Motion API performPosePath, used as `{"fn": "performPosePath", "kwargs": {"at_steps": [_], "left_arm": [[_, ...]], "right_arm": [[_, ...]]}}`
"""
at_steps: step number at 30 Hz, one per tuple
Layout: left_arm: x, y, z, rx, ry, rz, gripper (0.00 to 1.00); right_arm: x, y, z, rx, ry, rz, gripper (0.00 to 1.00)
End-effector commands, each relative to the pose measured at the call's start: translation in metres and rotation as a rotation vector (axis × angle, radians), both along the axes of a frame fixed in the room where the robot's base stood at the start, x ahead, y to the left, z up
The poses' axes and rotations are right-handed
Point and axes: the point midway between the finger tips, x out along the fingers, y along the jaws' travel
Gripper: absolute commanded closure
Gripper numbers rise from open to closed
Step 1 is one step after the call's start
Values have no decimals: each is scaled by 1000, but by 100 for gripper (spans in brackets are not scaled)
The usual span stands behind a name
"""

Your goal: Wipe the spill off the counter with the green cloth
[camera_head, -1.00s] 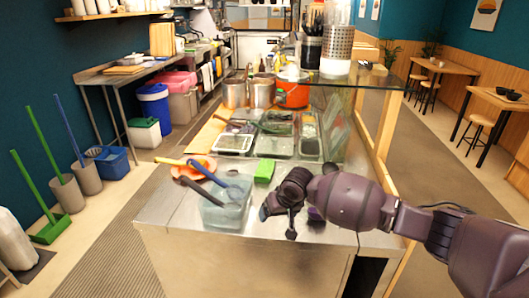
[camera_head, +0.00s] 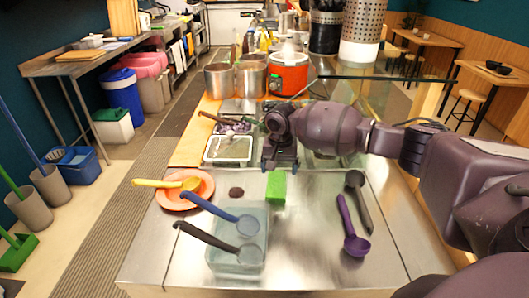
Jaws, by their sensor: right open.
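The green cloth (camera_head: 276,187) lies on the steel counter (camera_head: 310,250) as a small folded block, just behind the clear container. A small dark brown spill (camera_head: 236,191) is on the counter to the left of the cloth, apart from it. My right gripper (camera_head: 280,167) points down just behind the cloth, with its fingers apart and nothing seen between them. I cannot tell whether its fingertips touch the counter. My left gripper is not in view.
A clear container (camera_head: 238,258) holds a blue ladle (camera_head: 207,205) and a black ladle (camera_head: 205,238). An orange plate (camera_head: 170,199) with a yellow-handled spoon is at left. Purple (camera_head: 351,230) and dark (camera_head: 360,195) scoops lie at right. A white-rimmed tray (camera_head: 228,152) is behind.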

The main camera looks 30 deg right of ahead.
Motion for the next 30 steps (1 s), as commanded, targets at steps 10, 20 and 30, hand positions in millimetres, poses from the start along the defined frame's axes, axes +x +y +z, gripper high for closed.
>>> {"fn": "performPosePath", "kwargs": {"at_steps": [10, 20, 30], "left_arm": [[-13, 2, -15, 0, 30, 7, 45], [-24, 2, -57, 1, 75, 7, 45], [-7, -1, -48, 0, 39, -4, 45]], "right_arm": [[0, 0, -7, 0, 0, 1, 16], [-1, 0, -41, -1, 7, 2, 16], [0, 0, -66, 1, 1, 1, 16]]}}
